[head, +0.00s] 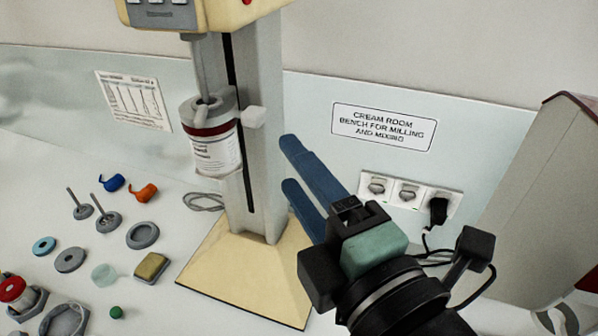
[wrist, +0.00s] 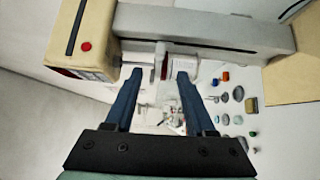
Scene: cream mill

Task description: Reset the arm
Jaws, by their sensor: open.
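My gripper (head: 290,165) has two blue fingers, spread apart with nothing between them. In the head view it is raised in front of the right side of the mill's column (head: 252,130) and points up and to the left. The jar (head: 211,140), white with a dark red band and a label, is held on the mill left of the column, apart from my fingers. In the wrist view the open fingers (wrist: 157,78) reach toward the mill, and the jar (wrist: 161,62) shows partly between their tips.
The mill's cream base (head: 240,275) stands on the bench. Left of it lie several small parts, including a blue piece (head: 112,182), an orange piece (head: 145,192), a grey ring (head: 142,235) and a yellowish block (head: 151,267). Sockets (head: 408,193) with a black plug are on the wall. A pale machine (head: 550,190) stands right.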

